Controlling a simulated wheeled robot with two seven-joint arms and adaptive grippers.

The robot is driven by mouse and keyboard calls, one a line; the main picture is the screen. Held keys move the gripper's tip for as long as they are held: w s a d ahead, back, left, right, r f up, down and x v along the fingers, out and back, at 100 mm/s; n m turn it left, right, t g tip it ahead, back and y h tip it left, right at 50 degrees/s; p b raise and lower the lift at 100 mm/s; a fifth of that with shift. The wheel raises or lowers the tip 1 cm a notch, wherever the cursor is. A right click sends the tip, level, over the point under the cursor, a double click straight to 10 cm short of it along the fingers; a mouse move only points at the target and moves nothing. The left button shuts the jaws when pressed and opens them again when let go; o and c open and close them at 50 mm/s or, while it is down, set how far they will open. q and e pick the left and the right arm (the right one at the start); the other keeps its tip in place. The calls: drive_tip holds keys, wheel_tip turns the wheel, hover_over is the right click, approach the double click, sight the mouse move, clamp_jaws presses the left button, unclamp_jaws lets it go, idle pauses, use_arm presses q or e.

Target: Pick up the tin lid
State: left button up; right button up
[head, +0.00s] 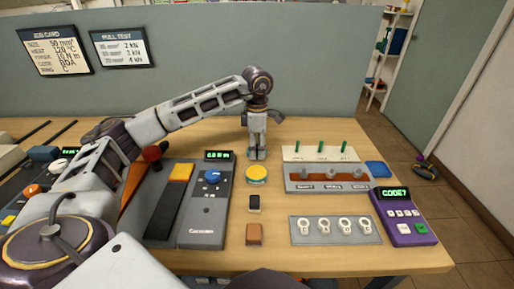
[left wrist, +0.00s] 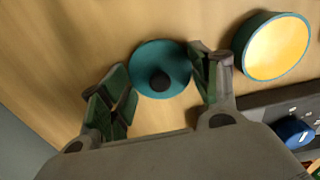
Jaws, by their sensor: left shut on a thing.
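The tin lid (left wrist: 143,63) is a round teal disc with a dark knob, seen from above in the left wrist view. My left gripper (left wrist: 162,78) is shut on it, with one finger at each side. In the head view my left gripper (head: 257,156) points down at the table behind the open tin (head: 257,181), and the lid is hidden there. The tin, teal outside and yellow inside, also shows right of the lid in the left wrist view (left wrist: 272,48). I cannot tell whether the lid touches the table. My right gripper is not in view.
Left of the tin stands a grey device (head: 205,215) with a blue knob. In front are a small black block (head: 254,203) and a brown block (head: 254,235). To the right are a rack of green pegs (head: 320,154), a ring-lug tray (head: 335,241) and a purple keypad (head: 404,217).

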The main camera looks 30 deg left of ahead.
use_arm(q)
drive_tip(key=shift+r, duration=0.55)
wheel_tip(320, 180, up, 5)
drive_tip(key=shift+f+p, duration=0.1)
drive_tip(key=shift+p, duration=0.4)
wheel_tip(320, 180, up, 2)
drive_tip(key=shift+r, duration=0.1)
clamp_jaws()
drive_tip(key=shift+r+p, duration=0.3)
drive_tip(key=shift+r, duration=0.45)
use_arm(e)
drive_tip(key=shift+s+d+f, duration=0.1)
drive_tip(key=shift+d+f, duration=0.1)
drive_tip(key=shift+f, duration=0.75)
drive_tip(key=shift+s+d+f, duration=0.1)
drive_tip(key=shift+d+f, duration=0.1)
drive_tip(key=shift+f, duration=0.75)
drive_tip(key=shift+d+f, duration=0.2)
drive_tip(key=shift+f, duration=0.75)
use_arm(q)
drive_tip(key=o, duration=0.7)
unclamp_jaws()
drive_tip(key=shift+r, duration=0.1)
wheel_tip(320, 180, up, 12)
hover_over(257, 145)
drive_tip(key=shift+s+d+f, duration=0.1)
drive_tip(key=shift+f, duration=0.1)
